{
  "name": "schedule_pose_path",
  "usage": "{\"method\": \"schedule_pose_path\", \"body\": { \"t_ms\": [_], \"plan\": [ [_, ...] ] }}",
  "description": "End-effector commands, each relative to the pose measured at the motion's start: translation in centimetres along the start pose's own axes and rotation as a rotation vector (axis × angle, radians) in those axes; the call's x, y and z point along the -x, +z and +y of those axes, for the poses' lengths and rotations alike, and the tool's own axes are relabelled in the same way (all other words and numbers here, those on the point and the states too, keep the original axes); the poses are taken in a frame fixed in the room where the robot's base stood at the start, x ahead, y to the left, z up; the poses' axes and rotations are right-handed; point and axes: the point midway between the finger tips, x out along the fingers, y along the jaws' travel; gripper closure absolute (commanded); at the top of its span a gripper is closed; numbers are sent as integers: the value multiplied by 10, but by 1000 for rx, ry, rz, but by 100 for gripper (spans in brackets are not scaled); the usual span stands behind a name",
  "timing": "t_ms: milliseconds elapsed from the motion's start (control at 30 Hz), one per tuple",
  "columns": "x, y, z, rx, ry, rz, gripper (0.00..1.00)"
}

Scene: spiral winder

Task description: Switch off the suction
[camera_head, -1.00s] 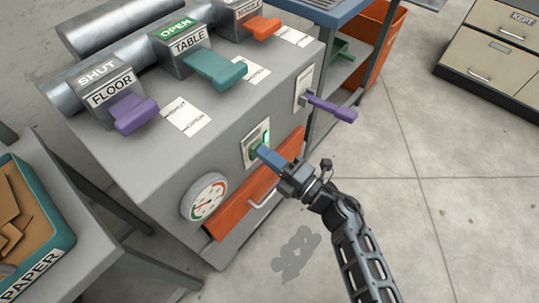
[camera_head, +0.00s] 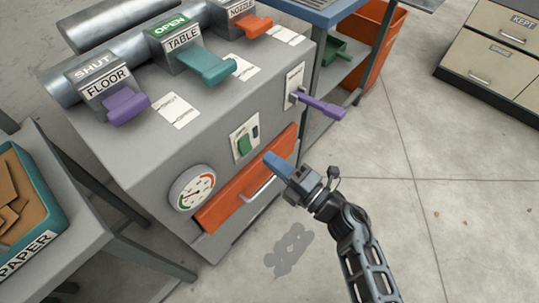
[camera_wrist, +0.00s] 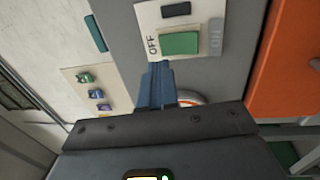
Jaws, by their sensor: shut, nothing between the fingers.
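The suction switch is a green rocker (camera_head: 244,144) on a pale plate on the front of the grey machine (camera_head: 130,160). In the wrist view the rocker (camera_wrist: 180,43) lies between a dark OFF and a pale ON marking. The small lamp window (camera_wrist: 176,9) beside it looks dark. My gripper (camera_head: 271,159), with blue fingers, is shut and empty. It is apart from the switch, to its right and lower in the head view. In the wrist view the fingertips (camera_wrist: 158,68) show beside the plate near the OFF end.
A gauge (camera_head: 192,188) and an orange drawer (camera_head: 228,200) with a metal handle are near the switch. A purple lever (camera_head: 322,107) sticks out at right. FLOOR (camera_head: 125,103), TABLE (camera_head: 205,63) and NOZZLE (camera_head: 250,27) handles line the top. Open floor lies at right.

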Motion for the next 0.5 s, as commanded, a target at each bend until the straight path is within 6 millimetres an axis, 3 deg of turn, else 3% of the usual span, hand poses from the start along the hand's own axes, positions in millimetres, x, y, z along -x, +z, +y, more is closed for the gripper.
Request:
{"method": "schedule_pose_path", "body": {
  "t_ms": [500],
  "plan": [
    [70,0,17,0,-1,-2,100]
  ]
}}
